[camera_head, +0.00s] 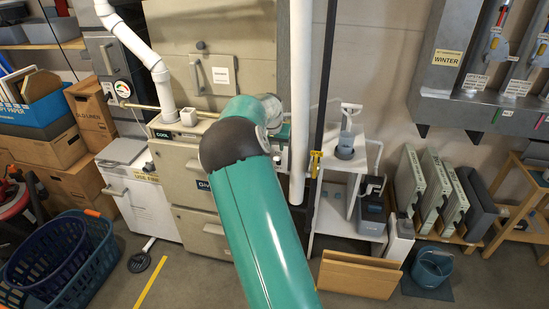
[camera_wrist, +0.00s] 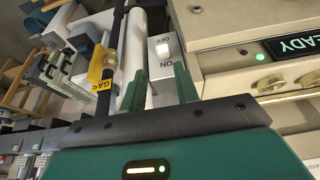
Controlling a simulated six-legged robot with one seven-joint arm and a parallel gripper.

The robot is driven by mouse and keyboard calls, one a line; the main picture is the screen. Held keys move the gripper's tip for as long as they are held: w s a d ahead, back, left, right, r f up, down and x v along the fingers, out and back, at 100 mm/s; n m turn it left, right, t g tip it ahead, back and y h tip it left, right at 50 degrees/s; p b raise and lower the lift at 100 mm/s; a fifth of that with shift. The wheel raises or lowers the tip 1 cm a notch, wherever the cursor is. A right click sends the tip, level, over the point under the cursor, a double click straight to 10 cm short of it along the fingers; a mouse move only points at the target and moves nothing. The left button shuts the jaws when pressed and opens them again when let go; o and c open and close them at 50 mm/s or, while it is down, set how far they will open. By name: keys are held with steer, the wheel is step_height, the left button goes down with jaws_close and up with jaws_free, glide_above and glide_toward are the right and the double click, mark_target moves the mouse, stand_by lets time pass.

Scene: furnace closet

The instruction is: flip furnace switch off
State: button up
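The furnace switch (camera_wrist: 163,48) is a small white rocker on a pale plate marked OFF and ON, beside the furnace's front edge in the wrist view. I cannot tell which way its rocker is tipped. My gripper (camera_wrist: 160,78) has two green fingers standing apart, with nothing between them. The switch lies just beyond the fingertips, roughly in line with the gap, and appears untouched. The furnace (camera_head: 178,160) is a beige cabinet in the head view; its panel in the wrist view (camera_wrist: 225,20) shows a READY display and a green light. My arm hides the switch and gripper in the head view.
A white vertical pipe (camera_head: 300,90) and a dark gas pipe with a yellow valve (camera_head: 316,163) stand right of the furnace. The valve also shows left of my fingers in the wrist view (camera_wrist: 100,68). Blue baskets (camera_head: 70,260) sit at lower left.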

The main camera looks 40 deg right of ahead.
steer(key=x, duration=0.9)
steer(key=shift+w+f, duration=0.2)
steer(key=shift+f, duration=0.15)
jaws_close()
